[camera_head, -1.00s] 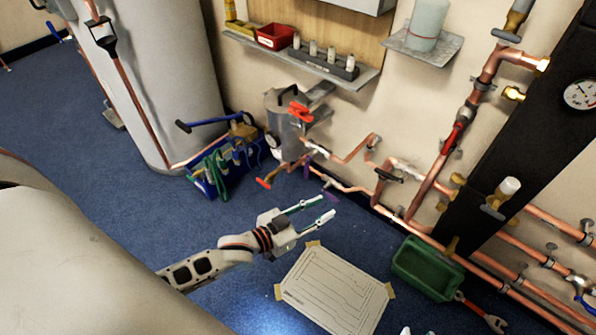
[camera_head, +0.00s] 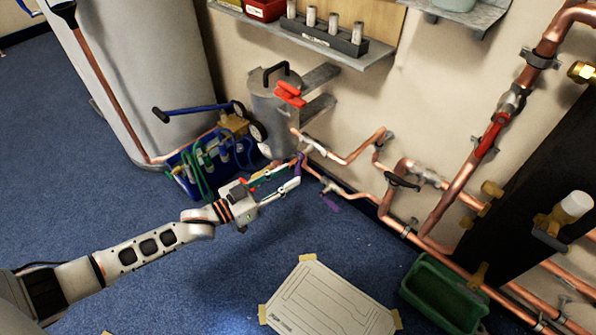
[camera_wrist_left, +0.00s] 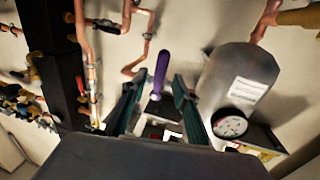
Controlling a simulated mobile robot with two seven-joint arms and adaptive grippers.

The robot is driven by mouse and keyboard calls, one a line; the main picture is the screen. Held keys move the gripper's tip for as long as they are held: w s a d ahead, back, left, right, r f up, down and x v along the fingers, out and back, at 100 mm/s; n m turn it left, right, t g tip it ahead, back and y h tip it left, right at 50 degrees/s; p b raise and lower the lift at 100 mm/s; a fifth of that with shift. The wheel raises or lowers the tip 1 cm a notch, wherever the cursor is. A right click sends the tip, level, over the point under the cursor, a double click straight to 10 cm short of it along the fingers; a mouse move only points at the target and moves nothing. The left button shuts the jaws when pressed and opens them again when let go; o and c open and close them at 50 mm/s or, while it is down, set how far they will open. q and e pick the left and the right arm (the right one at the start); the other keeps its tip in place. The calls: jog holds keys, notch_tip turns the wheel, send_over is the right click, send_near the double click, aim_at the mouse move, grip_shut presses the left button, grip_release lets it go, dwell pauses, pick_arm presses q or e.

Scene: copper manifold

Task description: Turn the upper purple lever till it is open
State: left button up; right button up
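The upper purple lever (camera_head: 299,161) is on a copper pipe beside the grey canister, just at the tips of my left gripper (camera_head: 288,176). In the left wrist view one purple lever (camera_wrist_left: 161,70) points away between the two fingers (camera_wrist_left: 158,98), with room on both sides. The fingers are apart and not closed on it. A second, lower purple lever (camera_head: 331,203) hangs from a valve on the pipe to the right. My right gripper is not in view.
Copper pipes run along the wall at right. A green bin (camera_head: 440,315) and a taped sheet (camera_head: 330,300) lie on the floor.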

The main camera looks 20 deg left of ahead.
aim_at(298, 172)
pick_arm(q)
jog(key=x, duration=0.3)
jog(key=shift+w+d+f+b, duration=0.2)
jog(key=shift+f+b, duration=0.1)
jog(key=shift+b, duration=0.1)
jog(key=shift+w+d+r, duration=0.15)
jog(key=shift+w+d, duration=0.1)
jog(key=shift+w, duration=0.15)
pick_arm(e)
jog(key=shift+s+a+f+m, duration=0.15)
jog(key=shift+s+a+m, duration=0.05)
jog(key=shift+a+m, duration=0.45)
pick_arm(q)
grip_shut()
